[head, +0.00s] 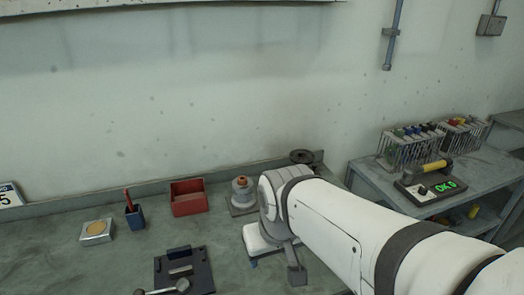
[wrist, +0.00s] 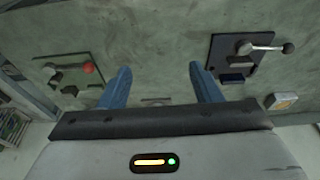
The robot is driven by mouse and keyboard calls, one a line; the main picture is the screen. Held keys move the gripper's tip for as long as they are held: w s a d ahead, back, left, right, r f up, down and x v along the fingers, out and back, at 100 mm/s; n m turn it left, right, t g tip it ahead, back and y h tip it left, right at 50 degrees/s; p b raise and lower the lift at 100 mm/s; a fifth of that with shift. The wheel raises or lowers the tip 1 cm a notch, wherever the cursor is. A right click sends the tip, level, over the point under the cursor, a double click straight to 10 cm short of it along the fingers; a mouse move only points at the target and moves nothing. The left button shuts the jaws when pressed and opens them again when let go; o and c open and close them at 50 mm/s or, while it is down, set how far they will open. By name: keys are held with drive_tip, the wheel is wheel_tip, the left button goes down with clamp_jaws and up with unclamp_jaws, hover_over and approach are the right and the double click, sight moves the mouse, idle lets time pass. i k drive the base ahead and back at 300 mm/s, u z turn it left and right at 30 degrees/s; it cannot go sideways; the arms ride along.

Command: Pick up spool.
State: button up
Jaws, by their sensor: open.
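No thing in view can be named the spool with certainty. A dark round flanged piece (head: 302,156) stands at the back edge of the bench in the head view, partly behind my arm. A grey round piece with an orange top (head: 241,188) stands upright on a grey plate to its left. My gripper (wrist: 158,70) is open, with its two blue fingers apart and nothing held between them. A small flat grey mark or part (wrist: 157,101) shows on the bench beyond the fingers, too faint to identify. In the head view my arm hides part of the bench.
A red bin (head: 188,203), blue cup (head: 135,216) and gold-disc box (head: 97,236) stand left. A side table (head: 372,176) holds racks.

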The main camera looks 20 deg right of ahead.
sight(299, 156)
drive_tip(key=z, duration=0.05)
drive_tip(key=k, duration=0.5)
drive_tip(key=u, duration=2.15)
drive_tip(key=k, duration=1.05)
drive_tip(key=z, duration=2.1)
drive_tip(key=i, duration=1)
